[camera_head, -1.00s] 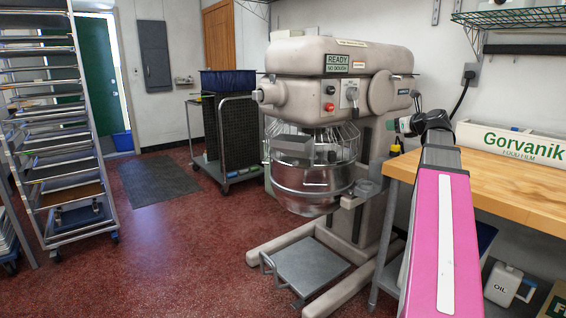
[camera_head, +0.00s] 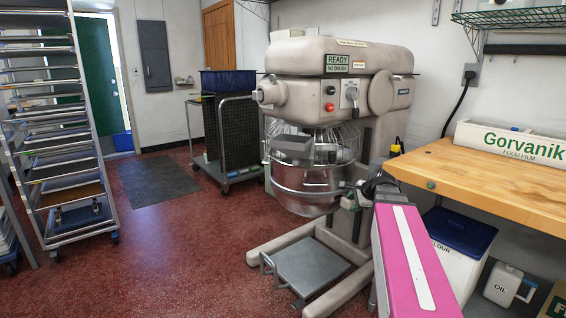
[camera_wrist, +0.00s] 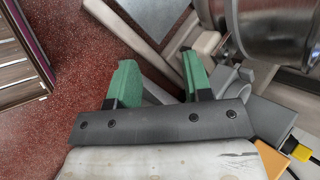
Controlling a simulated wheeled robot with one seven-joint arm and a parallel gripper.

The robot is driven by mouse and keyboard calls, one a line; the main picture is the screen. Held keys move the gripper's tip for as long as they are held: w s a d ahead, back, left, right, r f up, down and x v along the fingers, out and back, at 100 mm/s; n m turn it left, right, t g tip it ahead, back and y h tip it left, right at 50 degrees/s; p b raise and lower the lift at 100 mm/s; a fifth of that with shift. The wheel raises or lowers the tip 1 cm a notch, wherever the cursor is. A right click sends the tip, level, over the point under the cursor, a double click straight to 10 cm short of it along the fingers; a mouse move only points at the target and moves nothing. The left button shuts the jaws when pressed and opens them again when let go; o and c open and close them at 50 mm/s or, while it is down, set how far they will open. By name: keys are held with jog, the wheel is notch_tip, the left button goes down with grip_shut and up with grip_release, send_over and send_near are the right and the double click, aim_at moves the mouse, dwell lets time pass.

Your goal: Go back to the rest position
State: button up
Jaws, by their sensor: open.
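My gripper shows in the wrist view (camera_wrist: 160,80) with its two green fingers spread apart and nothing between them. In the head view my pink arm reaches forward from the lower right, and the wrist end is in front of the mixer's right side, left of the wooden table's (camera_head: 500,180) near corner. The gripper's fingers are hard to make out there. In the wrist view, the steel mixer bowl (camera_wrist: 275,28) is at the upper right, apart from the fingers, and red floor lies to the left.
A large beige dough mixer (camera_head: 340,85) with steel bowl (camera_head: 308,185) stands in the middle. A grey step platform (camera_head: 305,270) is at its base. A flour bin (camera_head: 455,255) and an oil jug (camera_head: 503,285) are under the table. A tray rack (camera_head: 60,130) stands left. Floor between is clear.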

jog(key=s+a+f+n+g+h, duration=0.2)
jog(key=s+a+f+n+g, duration=0.1)
jog(key=s+f+n, duration=0.5)
jog(key=s+a+f+n+g+h, duration=0.2)
jog(key=s+a+f+n, duration=0.3)
jog(key=f, duration=0.8)
jog(key=s+n+g, duration=0.1)
jog(key=s+n, duration=0.2)
jog(key=s, duration=0.1)
jog(key=shift+a+f+g, duration=0.3)
jog(key=shift+f+g, duration=0.1)
